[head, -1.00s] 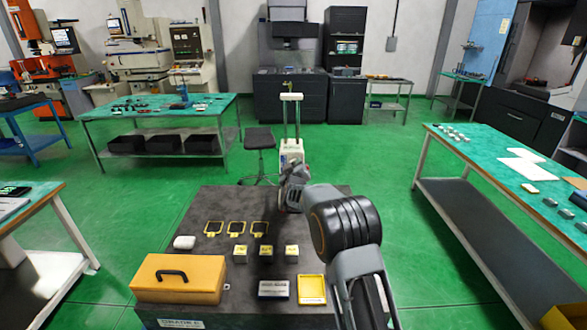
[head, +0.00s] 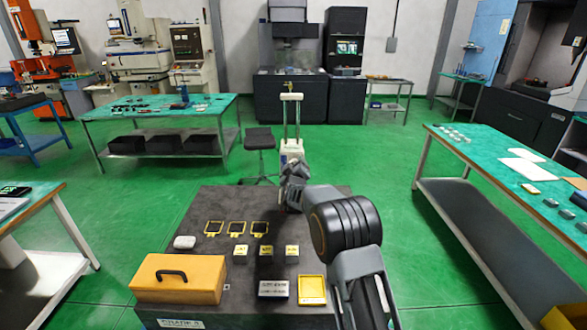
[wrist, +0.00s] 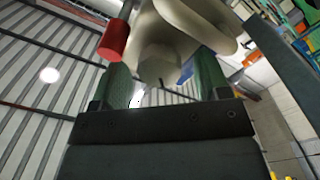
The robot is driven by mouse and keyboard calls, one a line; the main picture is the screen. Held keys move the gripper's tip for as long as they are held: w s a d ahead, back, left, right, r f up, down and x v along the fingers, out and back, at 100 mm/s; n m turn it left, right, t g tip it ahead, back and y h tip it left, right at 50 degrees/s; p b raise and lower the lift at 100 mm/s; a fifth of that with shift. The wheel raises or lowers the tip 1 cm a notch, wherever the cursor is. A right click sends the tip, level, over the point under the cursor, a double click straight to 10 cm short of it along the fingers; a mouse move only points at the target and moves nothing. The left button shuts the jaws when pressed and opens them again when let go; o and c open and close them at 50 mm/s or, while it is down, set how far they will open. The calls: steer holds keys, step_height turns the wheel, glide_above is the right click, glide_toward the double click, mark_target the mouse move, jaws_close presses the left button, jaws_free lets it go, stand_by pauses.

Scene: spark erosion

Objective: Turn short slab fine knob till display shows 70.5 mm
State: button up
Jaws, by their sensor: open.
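I cannot pick out the short slab, its fine knob or a 70.5 mm reading in either view. My gripper (head: 293,187) is beyond the dark surface in the head view, in front of a white wheeled unit with a tall handle (head: 291,152). In the wrist view my gripper (wrist: 158,82) has its two green fingers apart. A cream rounded part (wrist: 165,45) shows beyond and between the fingers; I cannot tell whether it touches them. A red cylinder (wrist: 114,40) is to its left.
The dark surface (head: 205,200) holds an orange case (head: 178,278), yellow frames (head: 236,228), small yellow blocks (head: 265,251) and a yellow tray (head: 312,290). A small dark display (head: 12,191) is at far left. A green-topped bench (head: 480,150) stands right.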

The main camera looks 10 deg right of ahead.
steer(key=shift+s, duration=0.1)
steer(key=s+a+b, duration=0.2)
steer(key=s+b, duration=0.2)
steer(key=s, duration=0.9)
steer(key=shift+s+a, duration=0.2)
steer(key=shift+a, duration=0.15)
